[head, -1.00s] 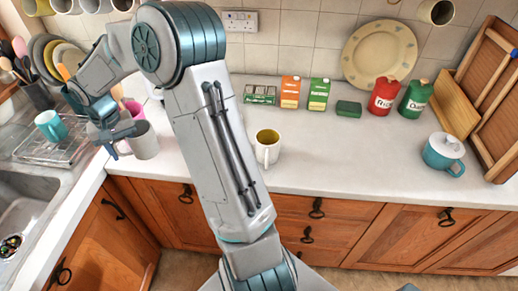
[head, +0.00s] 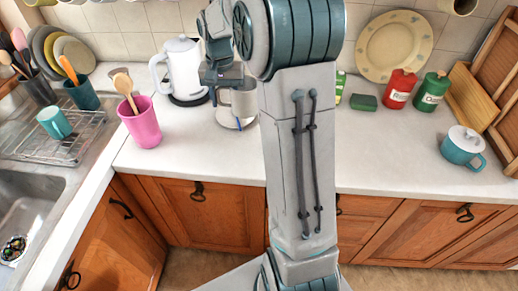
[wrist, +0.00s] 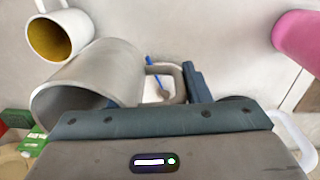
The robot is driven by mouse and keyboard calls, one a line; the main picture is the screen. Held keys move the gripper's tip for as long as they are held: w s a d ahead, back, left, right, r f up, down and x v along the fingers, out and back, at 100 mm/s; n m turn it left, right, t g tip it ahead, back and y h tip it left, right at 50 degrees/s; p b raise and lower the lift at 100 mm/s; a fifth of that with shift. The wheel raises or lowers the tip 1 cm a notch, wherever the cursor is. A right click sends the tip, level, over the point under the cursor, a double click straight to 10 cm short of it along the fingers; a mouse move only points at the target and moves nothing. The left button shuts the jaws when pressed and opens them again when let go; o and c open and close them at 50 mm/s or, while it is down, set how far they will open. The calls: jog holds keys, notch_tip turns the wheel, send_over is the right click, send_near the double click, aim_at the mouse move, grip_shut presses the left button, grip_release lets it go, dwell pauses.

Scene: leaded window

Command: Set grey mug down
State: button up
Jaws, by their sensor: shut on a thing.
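The grey mug (head: 244,100) is in my gripper (head: 222,82), to the right of the kettle in the head view, partly hidden by my arm. In the wrist view the grey mug (wrist: 95,85) lies across the left half, its rim toward the lower left. The mug appears just above a small white dish with a blue-handled item (wrist: 155,75), seen through the handle. I cannot tell whether mug and dish touch.
A white mug with a yellow inside (wrist: 55,38) stands close to the grey mug. A white kettle (head: 180,68) and a pink utensil pot (head: 142,125) stand to the left. A teal lidded pot (head: 462,148) is far right. The counter's front strip (head: 205,160) is clear.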

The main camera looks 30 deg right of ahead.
jog(key=shift+m, duration=0.6)
jog(key=s+d+r, duration=0.2)
jog(key=r, duration=0.1)
jog(key=shift+d+r+b, duration=0.2)
jog(key=shift+d+b, duration=0.15)
notch_tip(320, 180, down, 18)
jog(key=shift+d+r+p, duration=0.1)
jog(key=shift+r+p, duration=0.05)
jog(key=shift+p, duration=0.75)
jog(key=shift+f, duration=0.2)
jog(key=o, duration=1.4)
